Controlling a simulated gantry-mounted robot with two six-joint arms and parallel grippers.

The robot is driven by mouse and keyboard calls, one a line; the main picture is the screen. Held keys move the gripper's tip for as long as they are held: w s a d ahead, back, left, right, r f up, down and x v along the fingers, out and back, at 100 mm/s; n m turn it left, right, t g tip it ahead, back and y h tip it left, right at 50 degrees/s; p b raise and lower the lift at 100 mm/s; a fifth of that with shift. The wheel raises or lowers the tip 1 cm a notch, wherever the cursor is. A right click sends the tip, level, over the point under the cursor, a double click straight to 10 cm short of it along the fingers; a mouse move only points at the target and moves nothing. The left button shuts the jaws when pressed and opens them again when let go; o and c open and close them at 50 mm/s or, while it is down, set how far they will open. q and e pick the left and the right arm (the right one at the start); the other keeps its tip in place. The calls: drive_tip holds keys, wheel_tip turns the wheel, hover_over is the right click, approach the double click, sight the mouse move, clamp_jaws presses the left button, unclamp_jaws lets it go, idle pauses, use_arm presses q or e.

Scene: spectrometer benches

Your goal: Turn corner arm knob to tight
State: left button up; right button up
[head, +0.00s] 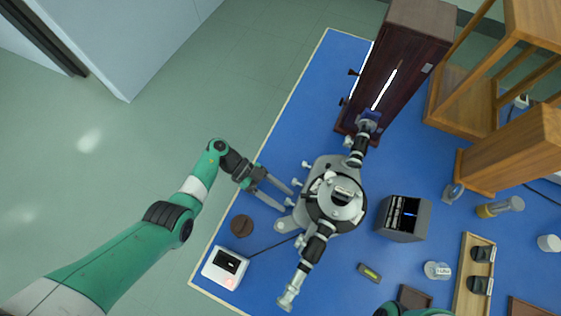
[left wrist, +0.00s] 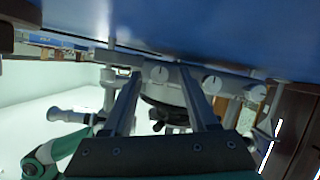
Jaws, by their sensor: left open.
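The grey and black spectrometer (head: 322,172) stands on the blue bench, with several small pale knobs along its left side. My left gripper (head: 288,199) reaches in from the left, its two fingers apart, by these knobs. In the left wrist view my left gripper (left wrist: 160,78) is open, and a round pale knob (left wrist: 158,73) with a dark mark shows between its fingertips, not visibly clamped. Two similar knobs (left wrist: 211,84) and (left wrist: 257,93) sit to its right. I cannot tell which is the corner arm knob. My right gripper is out of view.
A dark wooden lamp housing (head: 405,50) stands behind the spectrometer. A black box (head: 403,218) stands to its right. A white switch box (head: 225,267) and a brown round lid (head: 242,225) lie near the bench's left edge. Wooden frames (head: 500,90) fill the back right.

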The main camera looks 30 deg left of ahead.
use_arm(q)
clamp_jaws()
idle(0.3)
